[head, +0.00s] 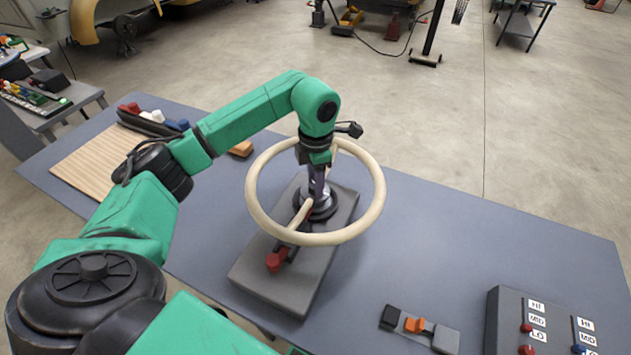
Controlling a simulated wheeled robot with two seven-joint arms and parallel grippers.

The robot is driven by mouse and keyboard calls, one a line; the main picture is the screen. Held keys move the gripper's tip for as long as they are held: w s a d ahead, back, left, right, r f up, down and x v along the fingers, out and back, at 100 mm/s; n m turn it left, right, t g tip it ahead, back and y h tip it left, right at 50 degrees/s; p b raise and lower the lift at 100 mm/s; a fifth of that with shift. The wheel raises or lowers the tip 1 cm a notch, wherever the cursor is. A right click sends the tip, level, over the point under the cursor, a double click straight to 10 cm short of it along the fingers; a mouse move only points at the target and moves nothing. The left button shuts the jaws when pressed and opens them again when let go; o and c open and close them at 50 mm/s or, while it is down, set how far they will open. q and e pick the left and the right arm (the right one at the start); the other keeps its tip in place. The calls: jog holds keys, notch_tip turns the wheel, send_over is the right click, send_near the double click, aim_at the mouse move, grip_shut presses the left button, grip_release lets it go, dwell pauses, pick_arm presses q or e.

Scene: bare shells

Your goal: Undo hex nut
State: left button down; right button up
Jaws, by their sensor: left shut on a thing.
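A cream steering wheel (372,215) is mounted level above a grey block (270,283) on the table. Its spokes meet at a dark metal hub (320,208). My left gripper (318,192) points down inside the wheel ring and is shut at the middle of the hub. The hex nut cannot be made out; the fingers cover the place where it would be, and they appear shut on it. My right gripper is not in view.
A red-ended lever (275,261) sticks out at the block's front. A switch strip (420,328) and a grey control box (508,320) stand front right. A wooden board (95,160) and black tray (150,123) lie back left. The blue-grey table (480,240) is clear right of the wheel.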

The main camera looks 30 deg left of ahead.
pick_arm(q)
jog(key=n+b, duration=0.1)
jog(key=n, duration=0.2)
jog(key=shift+n+b, duration=0.35)
jog(key=shift+n, duration=1.85)
jog(key=shift+c, duration=1.8)
grip_release()
jog(key=shift+r, duration=0.15)
